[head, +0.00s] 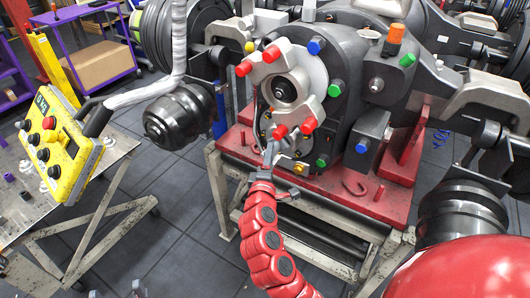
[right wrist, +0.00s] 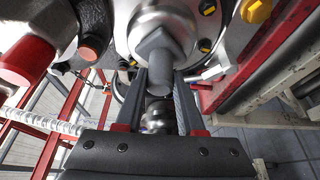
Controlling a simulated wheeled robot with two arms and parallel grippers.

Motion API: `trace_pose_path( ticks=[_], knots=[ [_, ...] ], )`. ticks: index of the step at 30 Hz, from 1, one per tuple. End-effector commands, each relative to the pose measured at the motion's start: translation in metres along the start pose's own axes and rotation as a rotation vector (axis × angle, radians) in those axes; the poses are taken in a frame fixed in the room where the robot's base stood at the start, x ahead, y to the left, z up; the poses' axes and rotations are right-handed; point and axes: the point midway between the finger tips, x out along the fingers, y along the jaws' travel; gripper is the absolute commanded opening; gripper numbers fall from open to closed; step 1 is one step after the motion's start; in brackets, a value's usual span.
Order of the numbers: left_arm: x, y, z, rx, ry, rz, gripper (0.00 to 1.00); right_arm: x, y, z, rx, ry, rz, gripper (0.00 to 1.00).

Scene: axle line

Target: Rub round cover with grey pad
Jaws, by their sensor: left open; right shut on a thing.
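My right gripper (head: 269,158) reaches up to the front of the large grey housing. In the right wrist view its two fingers (right wrist: 162,92) are shut on a grey block with a short round stem, which I take as the grey pad (right wrist: 158,62). The pad lies in front of the silver round cover (right wrist: 168,18); I cannot tell whether they touch. In the head view the round cover (head: 265,122) is partly hidden behind the gripper and a red-capped bracket. My left gripper (head: 116,293) shows only its tips at the bottom edge, spread apart and empty.
Red, blue, green and yellow caps stick out around the housing (head: 345,65). It stands on a red base (head: 235,143) over a metal frame. A yellow control box (head: 58,145) on a stand is at left. Dark floor lies open between them.

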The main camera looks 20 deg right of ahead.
Motion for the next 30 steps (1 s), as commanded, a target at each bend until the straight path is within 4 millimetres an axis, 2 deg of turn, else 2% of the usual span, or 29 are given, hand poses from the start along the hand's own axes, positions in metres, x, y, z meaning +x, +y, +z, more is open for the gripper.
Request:
trace_pose_path(
  ticks=[9, 15, 20, 30],
  knots=[
    [0.009, 0.000, -0.002, 0.000, 0.000, 0.000, 0.74, -0.009, 0.001, 0.026, -0.001, -0.002, 0.001, 0.00],
    [0.007, 0.000, -0.001, 0.000, 0.000, 0.000, 0.74, -0.009, -0.001, 0.032, -0.001, -0.001, 0.001, 0.00],
    [0.005, 0.000, -0.001, 0.000, 0.000, 0.000, 0.74, -0.007, -0.001, 0.027, 0.001, -0.001, 0.001, 0.00],
    [-0.009, 0.000, 0.002, 0.000, 0.000, 0.000, 0.74, 0.002, -0.001, -0.001, 0.001, 0.002, 0.001, 0.00]
  ],
)
